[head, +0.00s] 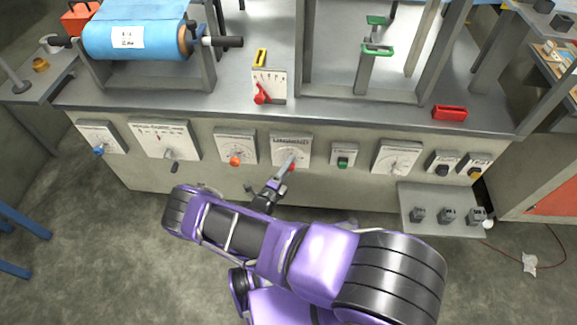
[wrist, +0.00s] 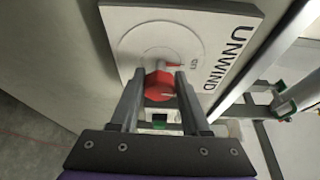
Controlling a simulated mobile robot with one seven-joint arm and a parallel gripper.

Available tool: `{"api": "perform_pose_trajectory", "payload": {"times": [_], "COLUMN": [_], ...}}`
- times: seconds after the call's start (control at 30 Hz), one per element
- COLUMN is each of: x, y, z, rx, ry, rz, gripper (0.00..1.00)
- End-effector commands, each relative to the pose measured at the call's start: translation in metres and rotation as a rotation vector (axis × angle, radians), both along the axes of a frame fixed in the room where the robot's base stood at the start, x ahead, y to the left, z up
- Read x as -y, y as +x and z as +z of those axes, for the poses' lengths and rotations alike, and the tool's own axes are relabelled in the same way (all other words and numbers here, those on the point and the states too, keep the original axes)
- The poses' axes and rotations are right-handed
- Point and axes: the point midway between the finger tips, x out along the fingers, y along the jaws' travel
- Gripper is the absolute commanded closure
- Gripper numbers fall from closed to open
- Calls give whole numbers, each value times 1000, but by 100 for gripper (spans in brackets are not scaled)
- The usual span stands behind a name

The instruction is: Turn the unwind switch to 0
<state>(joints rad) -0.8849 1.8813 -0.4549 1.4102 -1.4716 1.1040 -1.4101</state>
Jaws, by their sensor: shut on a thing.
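The unwind switch is a red knob (wrist: 159,86) on a white plate (wrist: 190,25) lettered UNWIND in the wrist view. A red pointer shows beside the knob's top, directed toward small markings at the right of the dial; I cannot read them surely. My gripper (wrist: 157,80) has one finger on each side of the knob and is shut on it. In the head view my gripper (head: 287,165) reaches the plate (head: 289,142) at the middle of the panel. The red knob (head: 292,167) is partly hidden there by the fingers.
An orange knob (head: 235,160) sits on the plate to the left, and a green switch (head: 343,161) to the right. More dials line the panel front. A small shelf (head: 441,222) juts out at the lower right. A blue roll (head: 140,28) is above left.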

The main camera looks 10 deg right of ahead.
Motion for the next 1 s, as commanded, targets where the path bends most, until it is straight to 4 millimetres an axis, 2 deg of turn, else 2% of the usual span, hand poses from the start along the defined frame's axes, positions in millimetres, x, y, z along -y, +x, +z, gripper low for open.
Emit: {"api": "perform_pose_trajectory", "payload": {"times": [0.67, 0.7, 0.83, 1.0], "x": [0, 0, 0, 0], "y": [-1, -1, 0, 0], "z": [-1, -1, -1, 0], "rx": [-20, -20, -18, -18], "ry": [-54, -54, -54, -53], "rz": [0, 0, 0, 0], "gripper": [100, 47, 24, 24]}}
